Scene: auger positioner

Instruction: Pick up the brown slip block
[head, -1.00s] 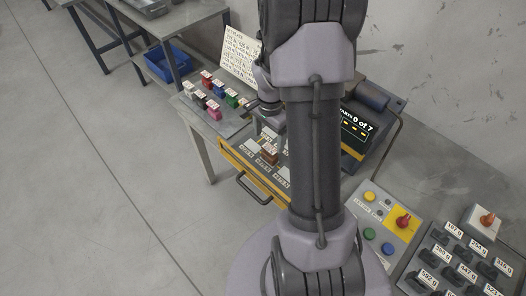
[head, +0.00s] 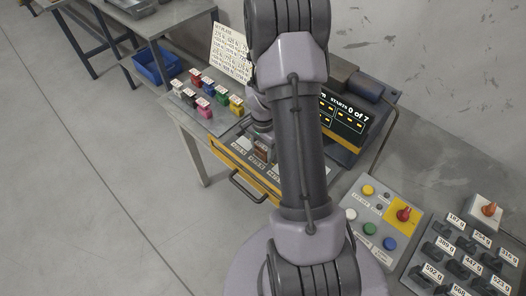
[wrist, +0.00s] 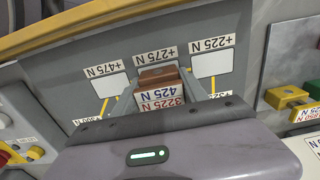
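The brown slip block (wrist: 160,77) stands in the middle of the wrist view, with labels reading "425 N" and "3225 N" on its near side. My gripper (wrist: 161,88) is down around it, one grey finger on each side. Whether the fingers touch the block is not clear. In the head view my gripper (head: 261,140) is low over the yellow-edged drawer (head: 222,153), and the block (head: 261,151) is mostly hidden by the gripper and arm. Behind the block is a "+275 N" label (wrist: 155,55).
White pads with "+475 N" (wrist: 104,69) and "+225 N" (wrist: 212,44) labels flank the block. Several coloured blocks (head: 204,104) stand on the bench to the left. A display (head: 342,112) reads "0 of 7". A button panel (head: 378,218) and labelled weights (head: 447,262) are at right.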

